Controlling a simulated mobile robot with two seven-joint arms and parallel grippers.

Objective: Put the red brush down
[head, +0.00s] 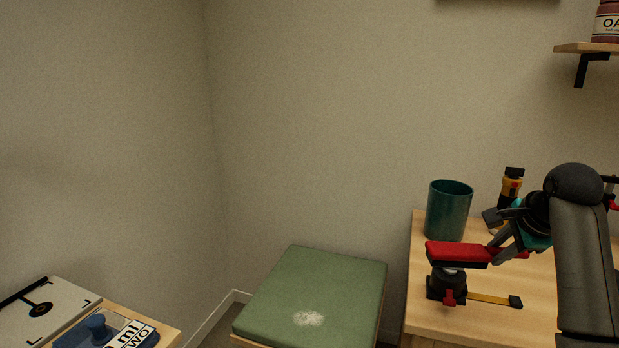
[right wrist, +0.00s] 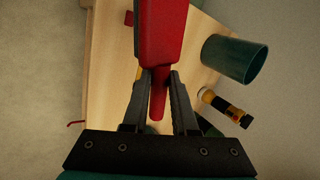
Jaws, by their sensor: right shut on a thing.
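The red brush (head: 455,251) has a red back and a dark underside. It is in my right gripper (head: 508,240), above the left part of the wooden table (head: 424,318). In the right wrist view the brush (right wrist: 163,35) points away from me, and the fingers of my right gripper (right wrist: 160,90) are shut on its narrow handle. The brush appears apart from the tabletop, though a dark object below it partly hides the gap. My left gripper is not in view.
A teal cup (head: 449,212) stands behind the brush. A black and yellow tool (head: 511,188) stands to its right. A dark clamp-like thing (head: 447,287) with a yellow bar lies below the brush. A green cushioned stool (head: 318,290) with a white patch stands left of the table.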

